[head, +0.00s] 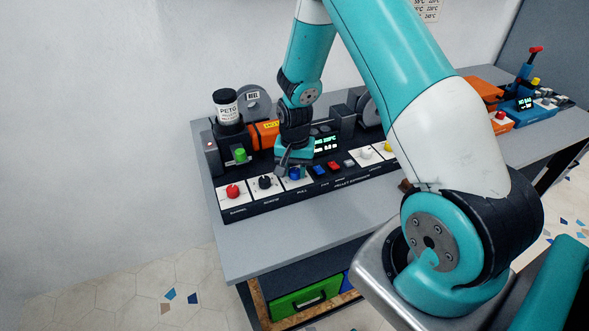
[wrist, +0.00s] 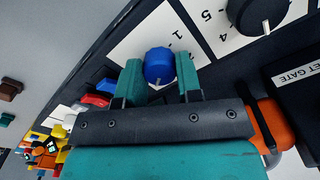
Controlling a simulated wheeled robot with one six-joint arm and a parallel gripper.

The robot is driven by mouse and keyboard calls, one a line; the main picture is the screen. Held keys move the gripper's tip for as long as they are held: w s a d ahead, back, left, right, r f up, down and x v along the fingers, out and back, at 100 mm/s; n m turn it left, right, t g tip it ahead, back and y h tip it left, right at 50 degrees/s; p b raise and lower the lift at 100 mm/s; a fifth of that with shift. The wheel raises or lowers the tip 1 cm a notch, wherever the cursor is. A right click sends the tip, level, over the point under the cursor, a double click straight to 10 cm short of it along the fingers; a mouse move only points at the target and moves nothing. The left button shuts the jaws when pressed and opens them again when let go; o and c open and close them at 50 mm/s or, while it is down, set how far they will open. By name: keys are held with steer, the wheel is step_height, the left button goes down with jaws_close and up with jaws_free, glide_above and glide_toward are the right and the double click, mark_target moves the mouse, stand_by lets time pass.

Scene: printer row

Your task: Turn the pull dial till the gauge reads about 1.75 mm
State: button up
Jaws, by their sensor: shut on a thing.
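The pull dial (wrist: 160,64) is a blue knob on a white scale plate with printed numbers, seen in the wrist view. A small pale pointer mark shows on its lower edge. It also shows in the head view (head: 295,174), partly covered by my gripper (head: 288,167). In the wrist view, the teal fingers of my gripper (wrist: 160,75) stand on both sides of the dial and are shut on it. The gauge display (head: 325,143) is lit on the panel, just right of my gripper in the head view. Its figures are too small to read.
A red dial (head: 232,191) and a black dial (head: 265,182) sit left of the pull dial. Blue and red buttons (head: 333,167) lie to its right. A labelled jar (head: 227,105) and an orange barrel (head: 265,134) stand behind. The table front is clear.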

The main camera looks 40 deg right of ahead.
mark_target(295, 171)
stand_by(0.3)
steer(key=o, duration=0.9)
steer(key=shift+o, duration=0.2)
step_height(295, 171, up, 18)
steer(key=b, duration=0.2)
steer(key=shift+f, duration=0.25)
steer(key=s+a+r+n+y, duration=0.1)
steer(key=s+a+r+n, duration=0.25)
steer(key=a, duration=0.25)
steer(key=s+a+r+n+y, duration=0.1)
steer(key=s+a+r+n, duration=0.1)
steer(key=s+a+n, duration=0.35)
steer(key=s+a+r+n+y, duration=0.2)
steer(key=s+a+n, duration=0.5)
steer(key=s+a, duration=0.4)
steer(key=shift+s+r, duration=0.4)
steer(key=shift+s, duration=0.8)
